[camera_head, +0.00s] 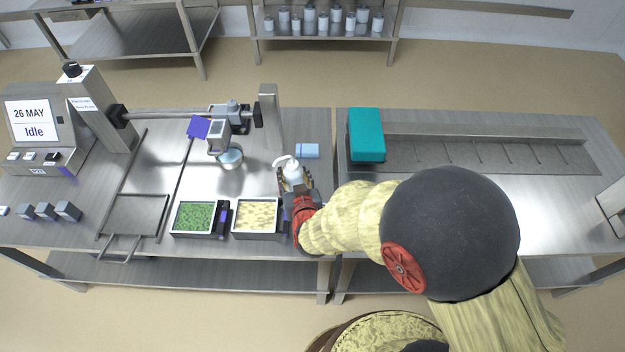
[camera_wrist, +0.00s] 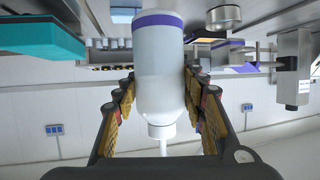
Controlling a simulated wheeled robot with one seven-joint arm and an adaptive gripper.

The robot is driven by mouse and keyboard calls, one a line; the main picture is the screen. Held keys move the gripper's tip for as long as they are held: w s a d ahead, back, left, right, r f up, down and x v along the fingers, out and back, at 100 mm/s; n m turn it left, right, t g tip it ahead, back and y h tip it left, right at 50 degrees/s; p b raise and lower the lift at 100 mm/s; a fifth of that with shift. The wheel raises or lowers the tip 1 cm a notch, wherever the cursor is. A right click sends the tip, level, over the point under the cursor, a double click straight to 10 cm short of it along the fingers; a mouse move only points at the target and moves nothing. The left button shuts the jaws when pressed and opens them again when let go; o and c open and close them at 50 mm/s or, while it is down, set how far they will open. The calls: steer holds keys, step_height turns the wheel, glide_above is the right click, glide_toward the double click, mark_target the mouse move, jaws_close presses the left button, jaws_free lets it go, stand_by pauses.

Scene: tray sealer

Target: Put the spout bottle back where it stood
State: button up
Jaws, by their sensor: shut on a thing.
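The spout bottle (camera_head: 292,171) is white with a curved white spout. It is upright in the head view, over the steel table beside the tray of pale pieces. My gripper (camera_head: 296,182) is shut on it. In the wrist view, which looks upside down, the bottle (camera_wrist: 160,70) shows a purple band near its base, and its spout points down the picture. The fingers of my gripper (camera_wrist: 160,105) lie on both sides of its body. Whether its base touches the table is hard to tell.
A light-blue block (camera_head: 307,150) lies just behind the bottle. Left stand a tray of pale pieces (camera_head: 235,232) and a tray of green pieces (camera_head: 173,232). The sealer arm (camera_head: 218,138) stands back left. A teal box (camera_head: 367,135) is at right.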

steer(key=shift+w+d+f+b, duration=0.6)
steer(key=shift+w+f+b, duration=0.55)
steer(key=shift+w+f, duration=1.05)
steer(key=shift+w+d+f+b, duration=0.55)
steer(key=shift+w+f+b, duration=0.6)
steer(key=shift+w+f, duration=1.05)
steer(key=shift+w+d+f+b, duration=0.6)
steer(key=shift+w+f+b, duration=0.55)
steer(key=shift+w+f, duration=1.05)
steer(key=shift+w+r, duration=0.15)
steer(key=shift+r, duration=0.05)
steer(key=shift+f, duration=0.15)
steer(key=o, duration=1.2)
steer(key=shift+o, duration=0.4)
